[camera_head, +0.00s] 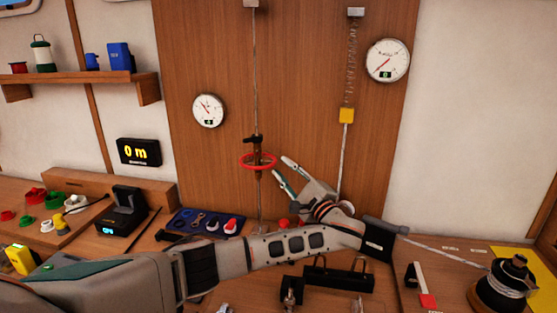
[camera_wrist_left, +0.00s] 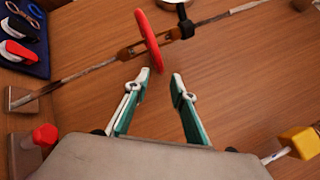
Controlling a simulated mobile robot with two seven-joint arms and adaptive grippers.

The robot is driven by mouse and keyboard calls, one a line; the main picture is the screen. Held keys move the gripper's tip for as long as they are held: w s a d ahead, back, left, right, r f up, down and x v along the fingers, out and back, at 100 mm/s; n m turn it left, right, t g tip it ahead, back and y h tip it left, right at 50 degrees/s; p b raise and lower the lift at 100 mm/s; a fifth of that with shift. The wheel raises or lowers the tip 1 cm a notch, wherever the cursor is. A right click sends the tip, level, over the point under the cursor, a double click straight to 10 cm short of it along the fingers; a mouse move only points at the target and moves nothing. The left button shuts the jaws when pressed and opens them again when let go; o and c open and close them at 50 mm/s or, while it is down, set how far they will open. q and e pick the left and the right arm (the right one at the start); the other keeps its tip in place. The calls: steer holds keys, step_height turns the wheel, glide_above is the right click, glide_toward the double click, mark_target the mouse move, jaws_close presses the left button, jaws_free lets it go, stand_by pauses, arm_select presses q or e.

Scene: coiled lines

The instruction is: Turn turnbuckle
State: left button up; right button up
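The turnbuckle (camera_head: 259,174) hangs in line with a vertical cable in front of the wooden panel, with a red ring handwheel (camera_head: 244,161) around it. In the left wrist view the turnbuckle's brown body (camera_wrist_left: 132,52) and the red wheel (camera_wrist_left: 147,35) lie just beyond the fingertips. My left gripper (camera_head: 283,170) reaches in from the right of the wheel. Its fingers, also in the left wrist view (camera_wrist_left: 161,78), are apart with nothing between them. The fingertips are close to the wheel; I cannot tell whether one touches it. My right gripper is in neither view.
A round gauge (camera_head: 208,111) is left of the cable and another (camera_head: 388,61) is at upper right. A spring line with a yellow block (camera_head: 346,115) hangs right of my gripper. A tool tray (camera_head: 206,222) and a black rack (camera_head: 339,275) occupy the bench below.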

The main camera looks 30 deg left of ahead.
arm_select(q)
steer(key=x, duration=0.4)
steer(key=shift+w+a+p, duration=0.25)
steer(key=shift+a+p, duration=0.05)
steer(key=shift+p, duration=0.05)
jaws_close()
